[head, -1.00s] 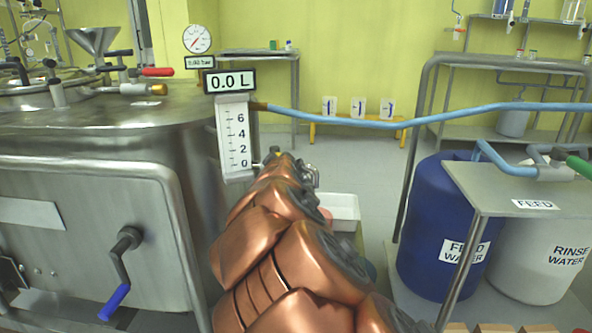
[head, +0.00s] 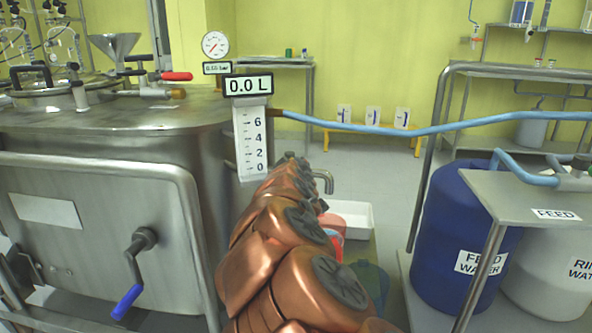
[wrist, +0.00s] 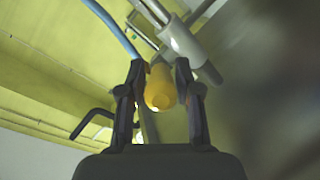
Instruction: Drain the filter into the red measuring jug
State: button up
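The steel filter (head: 90,235) fills the left side of the head view. The red measuring jug (head: 337,240) shows partly behind my arm, low beside the filter. A bent metal pipe (head: 324,178) shows just past my arm, above the jug. My gripper is hidden behind my copper-coloured arm in the head view. In the wrist view, my gripper's (wrist: 160,72) two fingers stand on both sides of a yellow knob or handle end (wrist: 160,90). I cannot tell whether they press on it. The display (head: 248,86) reads 0.0 L.
A blue feed water drum (head: 460,235) and a steel stand (head: 530,195) are at the right. A blue hose (head: 430,130) crosses above the aisle. A blue-handled crank (head: 130,300) projects from the filter's front.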

jog(key=shift+s, duration=0.1)
jog(key=v, duration=1.2)
jog(key=shift+a, duration=0.1)
